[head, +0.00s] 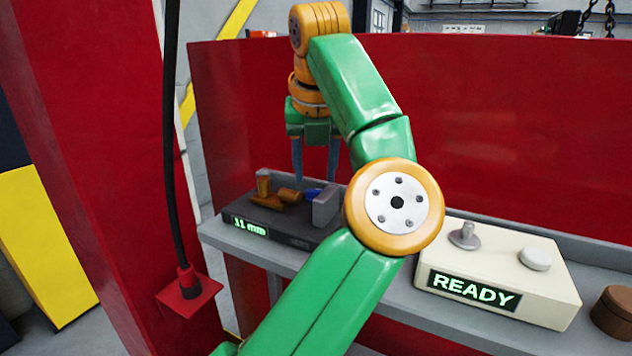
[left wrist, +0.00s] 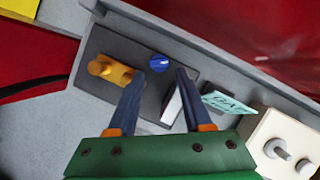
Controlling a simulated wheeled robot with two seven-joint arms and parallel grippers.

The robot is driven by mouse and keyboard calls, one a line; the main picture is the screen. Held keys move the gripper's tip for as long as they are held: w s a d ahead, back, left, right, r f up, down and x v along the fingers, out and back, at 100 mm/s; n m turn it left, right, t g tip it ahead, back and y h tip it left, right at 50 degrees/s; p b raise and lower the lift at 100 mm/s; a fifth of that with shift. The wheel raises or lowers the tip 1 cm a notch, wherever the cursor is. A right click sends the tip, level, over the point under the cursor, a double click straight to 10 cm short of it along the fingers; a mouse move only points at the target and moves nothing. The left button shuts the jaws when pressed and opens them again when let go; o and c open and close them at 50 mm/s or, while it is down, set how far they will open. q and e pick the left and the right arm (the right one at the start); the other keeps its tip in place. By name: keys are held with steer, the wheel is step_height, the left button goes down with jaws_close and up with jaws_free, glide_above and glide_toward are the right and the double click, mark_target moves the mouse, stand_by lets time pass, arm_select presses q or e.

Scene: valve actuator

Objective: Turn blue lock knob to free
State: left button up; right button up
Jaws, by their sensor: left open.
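The blue lock knob (head: 313,193) sits on top of a dark grey box (head: 283,229), partly hidden behind a grey block. In the left wrist view the knob (left wrist: 158,62) is round with a pale mark on it. My left gripper (head: 315,178) points down above the box. In the left wrist view its two blue-grey fingers (left wrist: 160,75) are apart, with the knob showing just beyond and between their tips. The fingers hold nothing, and I cannot tell whether they touch the knob. My right gripper is not in view.
An orange fitting (head: 268,194) and a grey block (head: 326,206) stand on the dark box, beside the knob. Its display (head: 250,226) reads 11 mm. A cream READY box (head: 500,270) and a brown round object (head: 613,312) are to the right. A red panel (head: 500,130) rises behind the shelf.

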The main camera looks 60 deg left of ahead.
mark_target(315, 189)
arm_select(q)
steer(key=x, duration=0.4)
steer(key=shift+a+r, duration=0.15)
steer(key=shift+c, duration=0.9)
jaws_close()
steer(key=shift+r, duration=0.1)
steer(key=shift+n+g+p, duration=0.45)
steer(key=shift+n+g, duration=0.05)
steer(key=shift+n, duration=0.6)
steer(key=n, duration=0.1)
steer(key=n+g, duration=0.1)
steer(key=n, duration=0.1)
steer(key=shift+w+n+y, duration=0.2)
steer(key=shift+n+y, duration=0.1)
steer(key=n+g, duration=0.1)
steer(key=n, duration=0.3)
steer(key=n+g, duration=0.1)
steer(key=shift+w+n+g, duration=0.3)
steer(key=shift+n, duration=0.1)
steer(key=shift+h, duration=0.4)
